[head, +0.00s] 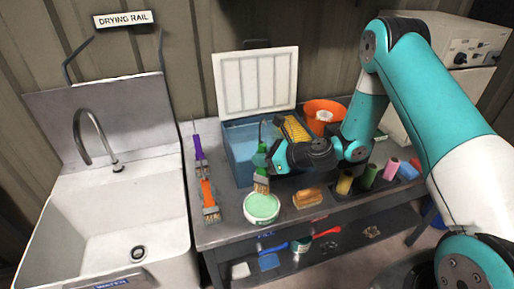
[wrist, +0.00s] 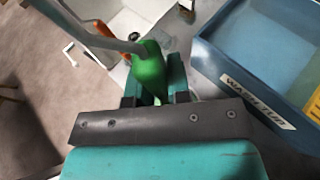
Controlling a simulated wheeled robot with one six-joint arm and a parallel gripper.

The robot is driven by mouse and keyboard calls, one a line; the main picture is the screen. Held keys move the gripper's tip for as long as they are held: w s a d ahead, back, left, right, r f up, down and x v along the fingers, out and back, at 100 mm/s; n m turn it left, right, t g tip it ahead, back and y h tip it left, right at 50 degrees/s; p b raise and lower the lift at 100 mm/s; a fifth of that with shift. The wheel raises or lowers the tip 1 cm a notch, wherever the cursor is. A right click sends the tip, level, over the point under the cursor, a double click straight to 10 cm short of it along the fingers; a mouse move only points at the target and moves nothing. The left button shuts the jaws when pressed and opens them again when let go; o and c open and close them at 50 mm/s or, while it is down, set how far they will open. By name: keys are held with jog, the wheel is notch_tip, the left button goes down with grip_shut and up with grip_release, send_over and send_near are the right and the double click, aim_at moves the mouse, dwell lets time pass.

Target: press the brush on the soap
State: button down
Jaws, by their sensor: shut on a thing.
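My gripper (head: 272,159) is shut on the green handle of a paintbrush (head: 261,184). The brush hangs upright with its pale bristles down, over the back part of the soap (head: 262,208), a round pale-green cake in a tin on the bench. I cannot tell whether the bristle tips touch the soap. In the wrist view the green brush handle (wrist: 150,72) sits between the two dark fingers of my gripper (wrist: 155,92). The bristles and the soap do not show clearly there.
A blue wash tub (head: 236,150) with a raised white lid (head: 256,80) stands behind. Purple (head: 200,158) and orange (head: 208,199) brushes lie left, by the sink (head: 120,215). A wooden block (head: 308,198) is right of the soap.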

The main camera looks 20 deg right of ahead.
aim_at(267, 174)
jog(key=shift+w+f, duration=0.1)
notch_tip(267, 174, down, 6)
jog(key=b, duration=0.5)
jog(key=shift+f+b, duration=0.35)
jog(key=shift+f, duration=0.1)
dwell(1.9)
jog(key=shift+r, duration=0.15)
